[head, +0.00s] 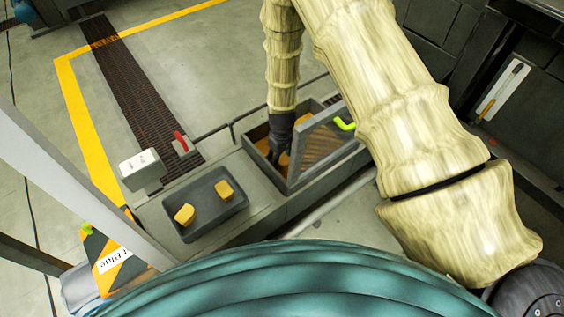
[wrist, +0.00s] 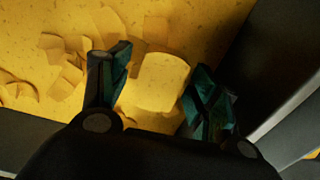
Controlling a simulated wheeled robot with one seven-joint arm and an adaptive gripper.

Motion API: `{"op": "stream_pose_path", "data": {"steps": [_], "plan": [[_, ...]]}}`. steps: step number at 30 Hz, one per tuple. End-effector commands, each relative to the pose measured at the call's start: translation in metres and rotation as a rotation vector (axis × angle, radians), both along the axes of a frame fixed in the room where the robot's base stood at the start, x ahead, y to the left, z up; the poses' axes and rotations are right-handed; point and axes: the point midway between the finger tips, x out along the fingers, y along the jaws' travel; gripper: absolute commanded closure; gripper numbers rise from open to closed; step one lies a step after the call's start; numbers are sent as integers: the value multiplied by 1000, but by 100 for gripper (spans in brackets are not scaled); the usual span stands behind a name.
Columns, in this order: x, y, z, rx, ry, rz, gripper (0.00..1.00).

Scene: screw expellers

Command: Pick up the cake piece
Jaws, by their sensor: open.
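A pale yellow cake piece (wrist: 160,82) lies between the two open fingers of my gripper (wrist: 158,98) in the wrist view. It rests on a yellow surface inside the grey bin. In the head view my gripper (head: 278,158) reaches down into the open bin (head: 262,172), and the piece there is mostly hidden by the gripper and bin wall. Whether the fingers touch the piece cannot be told. Two other yellow cake pieces lie in a dark tray (head: 206,228) left of the bin, one at its left (head: 184,214) and one at its right (head: 224,189).
Thin yellow flakes (wrist: 60,65) lie beside the piece in the bin. A grey bin wall (wrist: 285,105) stands close to the right finger. The open lid (head: 325,140) with a green handle (head: 344,124) stands right of my gripper. A red lever (head: 181,142) stands behind the tray.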

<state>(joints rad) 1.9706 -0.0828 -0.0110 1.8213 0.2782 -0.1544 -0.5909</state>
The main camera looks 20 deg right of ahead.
Motion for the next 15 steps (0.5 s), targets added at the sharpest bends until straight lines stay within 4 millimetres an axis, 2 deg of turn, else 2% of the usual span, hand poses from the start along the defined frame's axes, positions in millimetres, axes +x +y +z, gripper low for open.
{"op": "stream_pose_path", "data": {"steps": [5, 13, 15], "plan": [[0, 0, 1, 0, -1, 0, 38], [0, 0, 1, 0, 0, 0, 87], [0, 0, 1, 0, 0, 0, 87]]}}
